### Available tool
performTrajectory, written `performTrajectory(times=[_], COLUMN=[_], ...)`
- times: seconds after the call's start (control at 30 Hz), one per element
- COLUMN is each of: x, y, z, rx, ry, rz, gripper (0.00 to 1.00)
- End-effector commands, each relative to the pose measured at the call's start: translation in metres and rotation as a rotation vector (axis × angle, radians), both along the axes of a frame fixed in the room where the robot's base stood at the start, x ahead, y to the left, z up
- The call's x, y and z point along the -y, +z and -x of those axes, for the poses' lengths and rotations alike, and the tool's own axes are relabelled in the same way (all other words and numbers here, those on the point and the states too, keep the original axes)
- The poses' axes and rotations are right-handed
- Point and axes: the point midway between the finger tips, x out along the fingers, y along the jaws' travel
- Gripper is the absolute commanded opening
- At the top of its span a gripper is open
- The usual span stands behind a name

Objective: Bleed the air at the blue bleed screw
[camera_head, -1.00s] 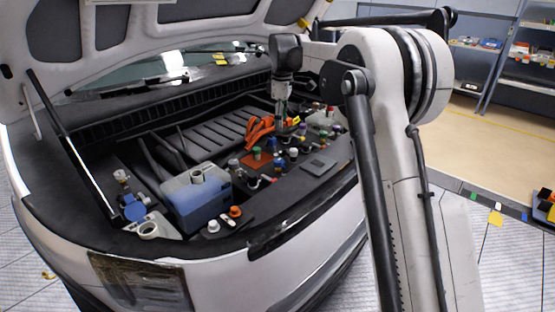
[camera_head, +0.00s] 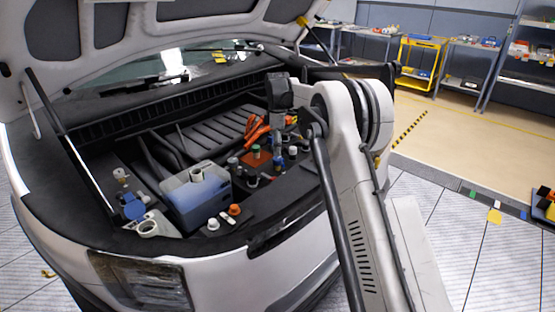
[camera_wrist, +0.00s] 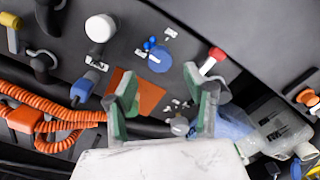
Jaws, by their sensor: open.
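In the wrist view a small blue knob (camera_wrist: 150,43) stands by a flat blue disc (camera_wrist: 159,60) and small white labels. It looks like the bleed screw, but other blue parts are near, so I cannot be sure. My gripper (camera_wrist: 165,98) is open and empty, its green-padded fingers apart above an orange-red plate (camera_wrist: 149,96). The knob lies beyond the fingertips in the picture, not between them. In the head view my gripper (camera_head: 278,150) points down among the caps right of the orange-red plate (camera_head: 246,160). The screw cannot be picked out there.
A red-topped knob (camera_wrist: 216,54) stands near the right finger. A white cap (camera_wrist: 100,28), a blue connector (camera_wrist: 84,87) and orange corrugated hoses (camera_wrist: 50,100) lie left. A blue tank (camera_head: 195,200) sits front left in the bay. The raised hood (camera_head: 110,30) overhangs the back.

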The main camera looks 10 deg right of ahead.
Motion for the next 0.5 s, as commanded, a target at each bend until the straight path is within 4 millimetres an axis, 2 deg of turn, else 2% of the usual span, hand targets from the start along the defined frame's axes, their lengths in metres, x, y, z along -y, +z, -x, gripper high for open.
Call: performTrajectory(times=[0.03,0.2,0.33,0.5], x=[0.000,0.000,0.000,0.000], y=[-0.011,-0.036,-0.050,-0.057], z=[0.000,0.000,0.000,0.000], rx=[0.000,0.000,0.000,0.000], ry=[0.000,0.000,0.000,0.000], rz=[0.000,0.000,0.000,0.000], gripper=[0.48,0.48,0.48,0.48])
